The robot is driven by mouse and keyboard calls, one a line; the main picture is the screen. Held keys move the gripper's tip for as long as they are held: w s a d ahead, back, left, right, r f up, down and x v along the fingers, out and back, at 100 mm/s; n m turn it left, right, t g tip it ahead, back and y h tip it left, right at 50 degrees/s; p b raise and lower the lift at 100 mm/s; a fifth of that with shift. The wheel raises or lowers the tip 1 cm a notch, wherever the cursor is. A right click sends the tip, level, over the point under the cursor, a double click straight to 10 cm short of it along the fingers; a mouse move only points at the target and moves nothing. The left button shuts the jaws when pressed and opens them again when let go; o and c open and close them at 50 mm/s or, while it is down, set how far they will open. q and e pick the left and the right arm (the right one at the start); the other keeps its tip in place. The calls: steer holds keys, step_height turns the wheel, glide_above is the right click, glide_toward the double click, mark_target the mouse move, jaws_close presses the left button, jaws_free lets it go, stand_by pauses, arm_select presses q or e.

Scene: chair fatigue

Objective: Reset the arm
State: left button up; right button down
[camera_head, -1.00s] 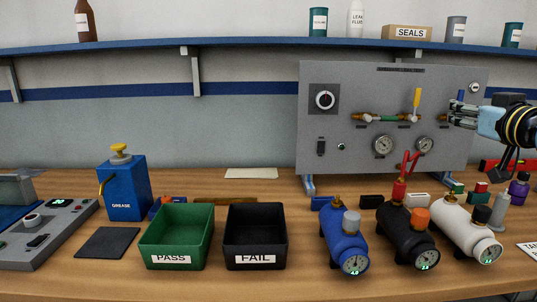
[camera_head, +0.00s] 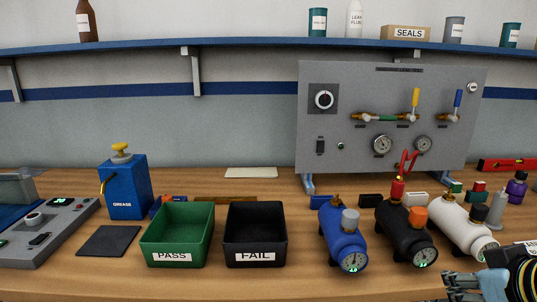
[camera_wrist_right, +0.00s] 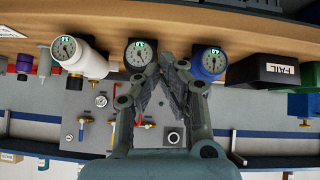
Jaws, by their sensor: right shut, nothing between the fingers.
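My right gripper (camera_head: 455,284) is at the lower right corner of the head view, in front of the white cylinder (camera_head: 462,228). It is shut and empty. No contact with the cylinders shows. My left gripper is in neither view.
The blue (camera_head: 343,237) and black (camera_head: 406,232) cylinders stand left of the white one. The grey valve panel (camera_head: 340,85) stands behind them. The PASS bin (camera_head: 172,257) and FAIL bin (camera_head: 255,257) are mid-table. A grease can (camera_head: 127,188) stands farther left.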

steer(key=s+a+f+g, duration=0.1)
steer(key=s+f+g, duration=0.15)
steer(key=s, duration=0.65)
steer(key=s+a+f+g, duration=0.1)
steer(key=s+g, duration=0.2)
steer(key=s, duration=0.7)
step_height(320, 180, down, 36)
steer(key=s+d+m+g+b, duration=0.1)
steer(key=s+d+g+b, duration=0.15)
steer(key=b, duration=0.45)
steer(key=s+d+f+b, duration=0.1)
steer(key=s+f+b, duration=0.3)
steer(key=s+f, duration=1.4)
steer(key=shift+h, duration=0.4)
